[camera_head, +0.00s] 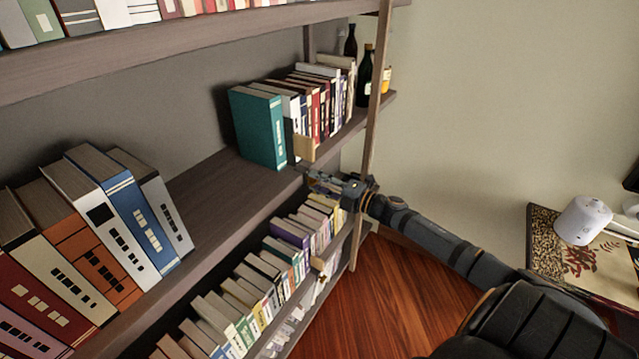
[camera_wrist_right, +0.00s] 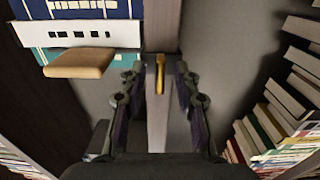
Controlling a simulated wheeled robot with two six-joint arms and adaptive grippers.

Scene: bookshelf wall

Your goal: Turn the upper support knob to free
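A small brass-yellow knob (camera_wrist_right: 159,75), long and narrow, sits on a grey upright strip in the middle of the right wrist view. It points along the picture's vertical. My right gripper (camera_wrist_right: 161,88) is open, with one finger on each side of the knob and a visible gap to both. In the head view my right gripper (camera_head: 318,180) is at the front edge of the middle shelf, and the knob there cannot be made out. My left gripper is in neither view.
A tan wooden block (camera_wrist_right: 78,62) beside books lies left of the fingers in the wrist view. A teal book (camera_head: 258,127) stands on the middle shelf (camera_head: 225,190). Books fill the lower shelf. A wooden post (camera_head: 376,90) rises beside my right gripper.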

